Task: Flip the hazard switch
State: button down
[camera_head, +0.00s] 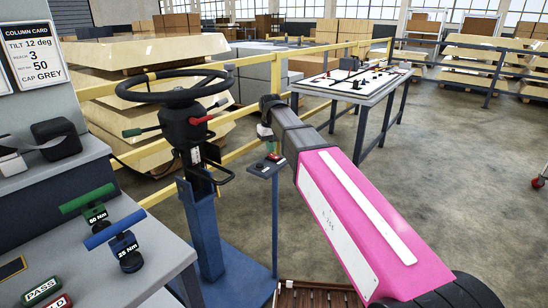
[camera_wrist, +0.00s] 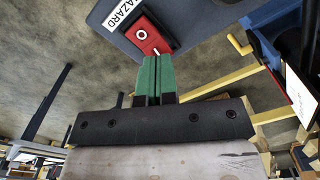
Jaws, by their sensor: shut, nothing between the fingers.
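The hazard switch (camera_wrist: 148,38) is a red rocker with a white circle and a white line, on a dark grey panel (camera_wrist: 190,22) beside a white HAZARD label (camera_wrist: 124,13). My gripper (camera_wrist: 157,58) has green fingers pressed together with nothing between them. In the wrist view the fingertips overlap the rocker's lower edge, near the white line; I cannot tell whether they touch it. In the head view my gripper (camera_head: 265,138) points down just above the small panel (camera_head: 259,171) on a blue post, where the red switch (camera_head: 272,157) shows small.
A black steering wheel (camera_head: 176,86) with levers stands on a blue column left of my gripper. A grey bench (camera_head: 120,262) with green and blue torque tools is at the left. Yellow rails (camera_head: 277,80) run behind. A white-topped table (camera_head: 350,82) stands beyond. Open floor lies right.

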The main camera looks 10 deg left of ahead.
jog(key=shift+f, duration=0.75)
dwell(0.4)
jog(key=shift+r, duration=3.55)
